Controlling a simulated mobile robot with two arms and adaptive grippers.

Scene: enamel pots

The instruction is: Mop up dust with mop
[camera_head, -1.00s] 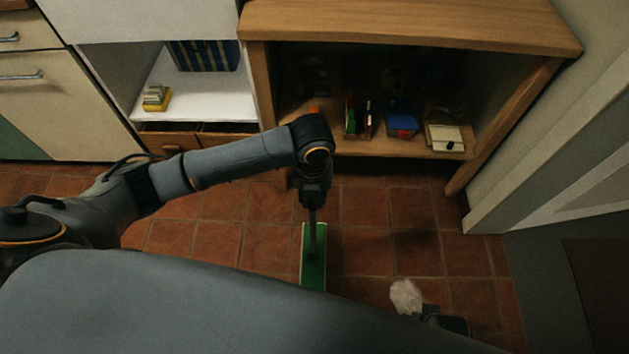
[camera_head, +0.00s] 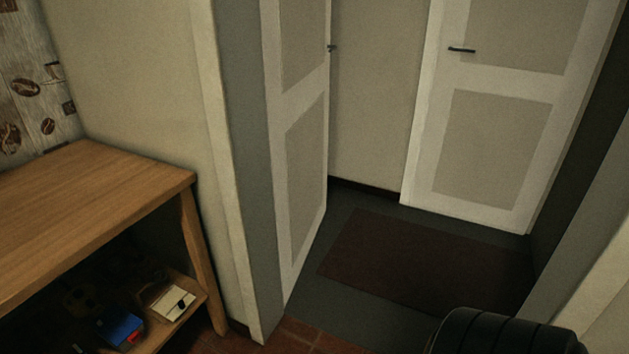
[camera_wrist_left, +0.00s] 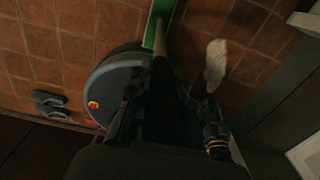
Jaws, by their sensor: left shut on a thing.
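In the left wrist view, the mop has a green head (camera_wrist_left: 157,20) at the top edge and a wooden handle (camera_wrist_left: 161,46) running down into my left gripper (camera_wrist_left: 155,88), which is shut on it. Its fingers are dark and hard to make out. A whitish fluffy thing (camera_wrist_left: 215,62) shows to the right of the mop, at the tip of my right gripper (camera_wrist_left: 207,98). I cannot tell whether the right gripper holds it. I cannot make out separate dust on the tiles. The head view shows neither gripper nor the mop.
In the head view, a wooden shelf unit (camera_head: 90,205) stands at left, with a blue box (camera_head: 120,328) inside. White doors (camera_head: 305,150) and a brown mat (camera_head: 420,262) are beyond. Grey shoes (camera_wrist_left: 50,104) lie on the tiles in the wrist view.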

